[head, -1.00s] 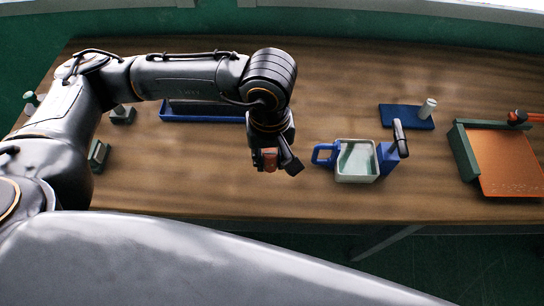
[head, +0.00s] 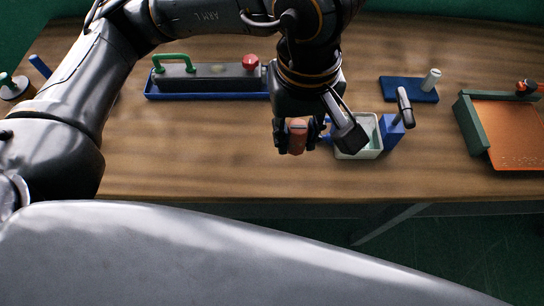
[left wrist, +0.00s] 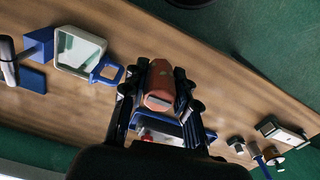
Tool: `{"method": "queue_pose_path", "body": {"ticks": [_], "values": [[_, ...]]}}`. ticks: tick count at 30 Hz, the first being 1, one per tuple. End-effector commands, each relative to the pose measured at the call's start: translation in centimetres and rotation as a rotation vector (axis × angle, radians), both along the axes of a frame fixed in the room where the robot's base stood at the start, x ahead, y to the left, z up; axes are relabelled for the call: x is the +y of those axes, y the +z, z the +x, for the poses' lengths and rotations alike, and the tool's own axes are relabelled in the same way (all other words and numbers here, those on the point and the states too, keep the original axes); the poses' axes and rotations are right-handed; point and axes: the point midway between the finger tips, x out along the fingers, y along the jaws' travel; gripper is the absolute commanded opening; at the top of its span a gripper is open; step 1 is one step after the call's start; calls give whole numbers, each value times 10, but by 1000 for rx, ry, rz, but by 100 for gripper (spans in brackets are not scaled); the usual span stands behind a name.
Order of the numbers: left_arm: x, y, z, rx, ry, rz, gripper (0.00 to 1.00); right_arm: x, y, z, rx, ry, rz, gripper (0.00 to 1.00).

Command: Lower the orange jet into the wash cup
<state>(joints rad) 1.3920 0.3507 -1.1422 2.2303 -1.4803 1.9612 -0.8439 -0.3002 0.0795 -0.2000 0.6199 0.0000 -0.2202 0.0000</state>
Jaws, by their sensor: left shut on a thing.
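My left gripper (head: 298,146) is shut on the orange jet (head: 297,136), a small orange block-like piece. The jet also shows between the fingers in the left wrist view (left wrist: 160,85). The wash cup (head: 362,154) is a white, square, open-topped cup, pale green inside, with a blue handle. My gripper is in front of part of the cup and most of its handle in the head view. In the left wrist view the cup (left wrist: 69,68) and handle are clear, and the jet is beside the handle, outside the cup. My right gripper is not in view.
An orange board (head: 510,130) lies far right. A long dark block (head: 205,77) on a blue tray is at left. The front table strip is clear.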

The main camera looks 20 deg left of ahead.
Motion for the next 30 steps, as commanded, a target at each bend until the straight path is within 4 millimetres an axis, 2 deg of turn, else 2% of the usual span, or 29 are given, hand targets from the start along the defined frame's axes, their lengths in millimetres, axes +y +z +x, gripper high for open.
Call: {"method": "queue_pose_path", "body": {"ticks": [1, 6, 9, 16, 24, 30], "values": [[-7, -2, 9, -3, 2, -2, 5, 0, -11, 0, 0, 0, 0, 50], [-28, 6, 35, -1, 1, -2, 5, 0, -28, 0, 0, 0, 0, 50], [-40, 10, 50, 0, 2, -1, 5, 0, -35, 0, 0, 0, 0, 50], [-68, 4, 86, 0, 1, 0, 5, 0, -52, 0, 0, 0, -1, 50], [-97, -9, 124, 0, 2, 1, 5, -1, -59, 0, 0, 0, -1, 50], [-111, -17, 142, 0, 0, -1, 5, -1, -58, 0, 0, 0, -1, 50]]}}
